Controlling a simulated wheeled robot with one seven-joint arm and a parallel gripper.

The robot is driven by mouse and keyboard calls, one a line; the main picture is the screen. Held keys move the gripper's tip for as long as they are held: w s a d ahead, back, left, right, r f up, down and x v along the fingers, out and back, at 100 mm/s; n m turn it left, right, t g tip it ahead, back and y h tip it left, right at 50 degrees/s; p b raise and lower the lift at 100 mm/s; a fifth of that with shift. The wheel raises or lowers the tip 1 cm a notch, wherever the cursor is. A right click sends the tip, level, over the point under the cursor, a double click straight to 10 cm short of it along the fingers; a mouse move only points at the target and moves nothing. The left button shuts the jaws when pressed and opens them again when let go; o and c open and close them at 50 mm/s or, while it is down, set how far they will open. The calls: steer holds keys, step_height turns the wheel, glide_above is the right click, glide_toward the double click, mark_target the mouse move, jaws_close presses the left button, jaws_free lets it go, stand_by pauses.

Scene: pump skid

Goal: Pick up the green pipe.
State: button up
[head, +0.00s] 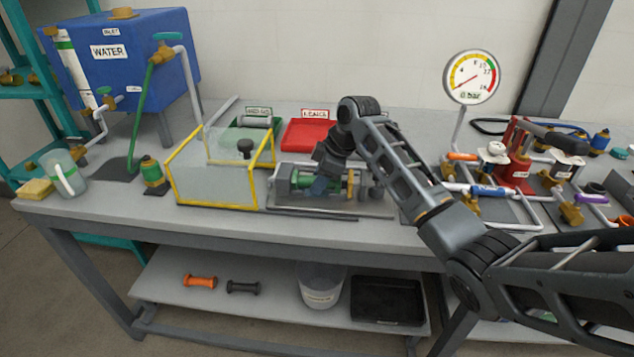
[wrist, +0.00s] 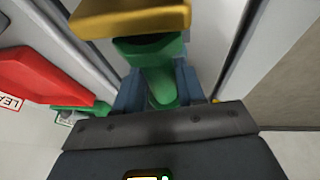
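The green pipe (head: 303,181) is in the pump assembly on the bench, beside a brass-coloured part. In the head view my gripper (head: 323,186) reaches down onto it and hides part of it. In the wrist view the green pipe (wrist: 160,84) has a wide end at the top and a narrower body. The blue-grey fingers of my gripper (wrist: 160,92) lie close against both sides of that body, with no clear gap. The gripper looks shut on the pipe. The pipe's far end is hidden.
A yellow-framed clear guard (head: 218,180) stands just left of the pump. A red tray (head: 305,135) and a green tray (head: 262,127) lie behind it. A gauge (head: 472,77) and valve piping (head: 485,191) stand to the right. A brass-yellow part (wrist: 130,18) crosses the wrist view's top.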

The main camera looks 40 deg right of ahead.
jaws_close()
steer(key=shift+r, duration=0.1)
